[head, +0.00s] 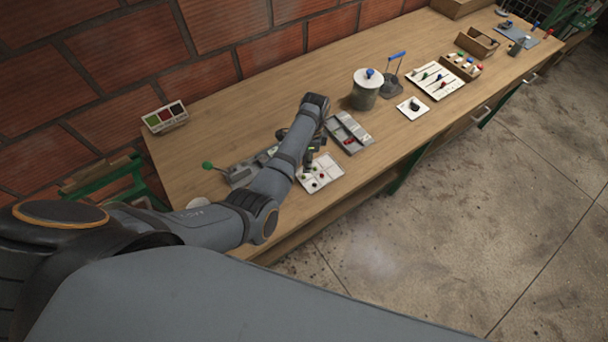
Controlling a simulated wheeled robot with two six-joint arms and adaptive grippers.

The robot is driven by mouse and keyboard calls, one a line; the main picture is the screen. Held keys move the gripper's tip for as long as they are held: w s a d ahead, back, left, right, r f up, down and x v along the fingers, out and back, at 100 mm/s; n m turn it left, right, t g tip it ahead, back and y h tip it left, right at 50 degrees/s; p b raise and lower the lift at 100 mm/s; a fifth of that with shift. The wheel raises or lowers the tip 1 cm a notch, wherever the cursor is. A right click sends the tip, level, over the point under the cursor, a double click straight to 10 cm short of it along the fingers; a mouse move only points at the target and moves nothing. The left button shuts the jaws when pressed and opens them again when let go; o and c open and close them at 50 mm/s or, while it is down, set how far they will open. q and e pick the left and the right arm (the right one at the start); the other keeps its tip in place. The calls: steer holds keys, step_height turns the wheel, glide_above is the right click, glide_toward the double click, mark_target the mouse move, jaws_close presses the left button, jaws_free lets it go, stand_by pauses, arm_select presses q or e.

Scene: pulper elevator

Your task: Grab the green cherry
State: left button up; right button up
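A white compartment tray (333,171) lies near the front edge of the workbench, with a few tiny round pieces in it. One piece is red (321,176) and others look dark. I cannot make out a green cherry for certain; a small green spot shows at my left gripper (309,158), and I cannot tell whether it is a cherry or part of the gripper. My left gripper points down at the back left of the tray, partly hidden by my own arm. Its fingers are too small to read as open or shut. My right gripper is not in view.
A grey slotted block (349,132) lies just right of the tray. A lidded pot (366,92) stands behind it. A grey device with a green-knobbed lever (208,166) is left of my arm.

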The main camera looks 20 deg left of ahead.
mark_target(304, 175)
arm_select(q)
steer(key=f, duration=0.2)
steer(key=s+f, duration=0.1)
steer(key=f, duration=0.1)
steer(key=shift+s+a+p, duration=0.1)
steer(key=shift+a+p, duration=0.15)
steer(key=shift+p, duration=0.05)
steer(key=shift+f, duration=0.3)
steer(key=c, duration=0.3)
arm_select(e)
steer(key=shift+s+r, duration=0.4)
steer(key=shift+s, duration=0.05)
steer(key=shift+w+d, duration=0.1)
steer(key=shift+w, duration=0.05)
